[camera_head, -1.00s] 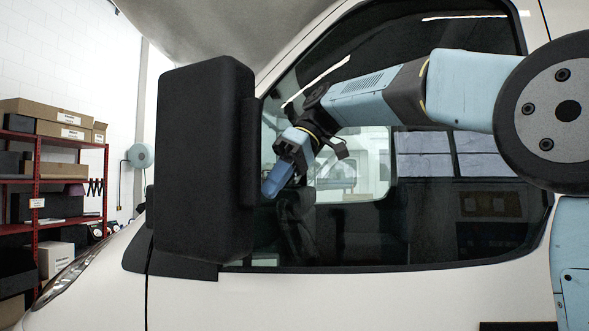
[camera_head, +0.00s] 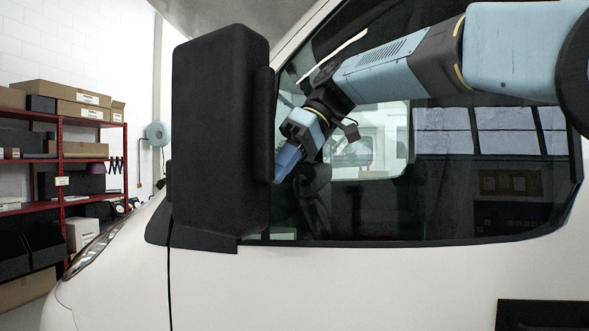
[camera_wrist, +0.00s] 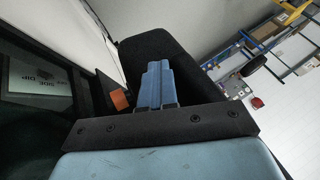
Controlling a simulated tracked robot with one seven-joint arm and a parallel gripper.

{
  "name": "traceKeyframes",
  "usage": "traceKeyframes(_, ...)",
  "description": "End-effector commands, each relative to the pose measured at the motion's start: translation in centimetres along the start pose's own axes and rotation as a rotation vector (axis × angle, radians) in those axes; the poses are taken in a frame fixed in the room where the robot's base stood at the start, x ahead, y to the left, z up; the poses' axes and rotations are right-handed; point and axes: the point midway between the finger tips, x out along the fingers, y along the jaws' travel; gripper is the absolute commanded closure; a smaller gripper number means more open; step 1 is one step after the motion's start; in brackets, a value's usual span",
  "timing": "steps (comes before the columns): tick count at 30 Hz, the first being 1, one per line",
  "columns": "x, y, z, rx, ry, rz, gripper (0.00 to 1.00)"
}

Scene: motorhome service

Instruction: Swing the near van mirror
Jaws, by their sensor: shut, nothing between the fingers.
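The near van mirror (camera_head: 220,130) is a tall black housing standing out from the white van's door, in front of the side window. In the wrist view its black housing (camera_wrist: 188,58) lies behind and beside the fingers. My gripper (camera_head: 281,172) is at the mirror's right edge in the head view, between the housing and the window, with its blue fingers pointing down and left. The fingers (camera_wrist: 154,72) are together and hold nothing. The fingertips are partly hidden at the mirror's edge, and I cannot tell whether they touch it.
The side window (camera_head: 450,200) and white door (camera_head: 370,285) lie close behind my arm. A red shelf rack (camera_head: 62,165) with boxes stands at far left. In the wrist view, a small orange patch (camera_wrist: 119,99) shows left of the fingers, and another rack (camera_wrist: 265,45) upper right.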

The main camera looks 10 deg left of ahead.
Motion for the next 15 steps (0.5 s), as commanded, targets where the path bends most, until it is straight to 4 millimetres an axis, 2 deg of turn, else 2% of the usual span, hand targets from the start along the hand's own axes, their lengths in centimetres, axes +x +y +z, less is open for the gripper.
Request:
traceKeyframes(9,-0.2,-0.1,-0.1,-0.003,-0.002,-0.001,1.0)
traceKeyframes(15,-2.4,-0.3,0.0,-0.005,-0.002,-0.001,1.0)
